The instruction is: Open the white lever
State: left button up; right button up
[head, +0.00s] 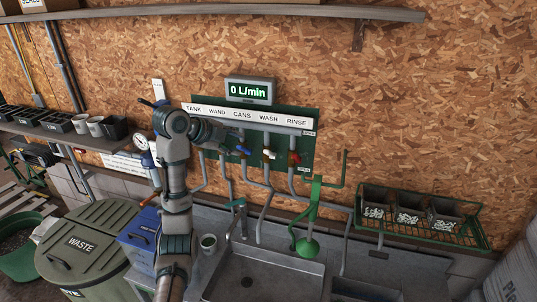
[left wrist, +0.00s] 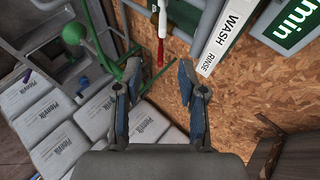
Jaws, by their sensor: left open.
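The white lever (head: 269,154) is on the pipe below the WASH label in the head view, between a blue lever (head: 243,151) and a red lever (head: 295,157). My left gripper (head: 233,142) is in front of the panel, left of the white lever and apart from it in the picture. In the left wrist view, the left gripper (left wrist: 159,82) is open with nothing between its fingers. My right gripper is not in view.
A label strip (head: 246,115) and a flow display (head: 248,91) reading 0 L/min are above the levers. A sink (head: 262,272) is below. A green wire rack (head: 468,235) with small pots hangs at right.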

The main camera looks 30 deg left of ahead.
pick_arm(q)
send_near(269, 153)
jog(key=w+a, duration=0.1)
jog(key=x, duration=0.1)
jog(key=b+x, duration=0.1)
jog(key=x, duration=0.1)
jog(key=shift+f, duration=0.4)
jog(key=p+x, duration=0.1)
jog(key=x, duration=0.2)
jog(key=p+x, duration=0.1)
jog(key=x, duration=0.3)
jog(key=shift+w+a+f+p, duration=0.1)
jog(key=shift+w+a+p, duration=0.05)
jog(key=shift+w+p, duration=0.15)
jog(key=shift+w+f, duration=0.25)
jog(key=shift+f, duration=0.05)
grip_shut()
